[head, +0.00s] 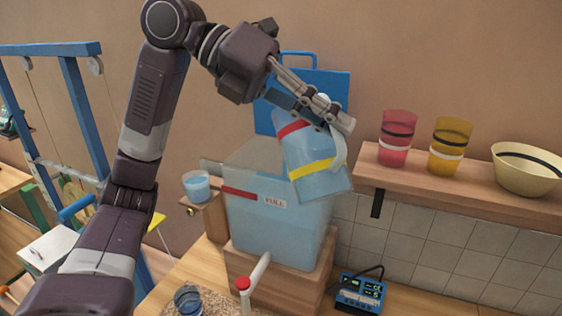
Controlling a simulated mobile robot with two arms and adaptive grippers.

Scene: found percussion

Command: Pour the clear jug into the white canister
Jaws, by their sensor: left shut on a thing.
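The clear jug (309,150), with a red band and a yellow band, is tilted in the air in front of the wall. My left gripper (333,124) is shut on it near its pale handle, and the fingers hide part of the jug. The jug overlaps the right side of a large clear tank (280,234) marked FULL, which looks filled with bluish water. I cannot tell whether the jug is above, in front of or behind the tank. I see no stream from the jug. I cannot make out a white canister. My right gripper is not in view.
The tank stands on a wooden block (279,286) with a red-capped white spout (255,273) in front. A wall shelf (450,191) at right holds a red cup, a yellow cup and a bowl (527,170). A small cup (196,185) stands left. A blue device (359,293) sits low right.

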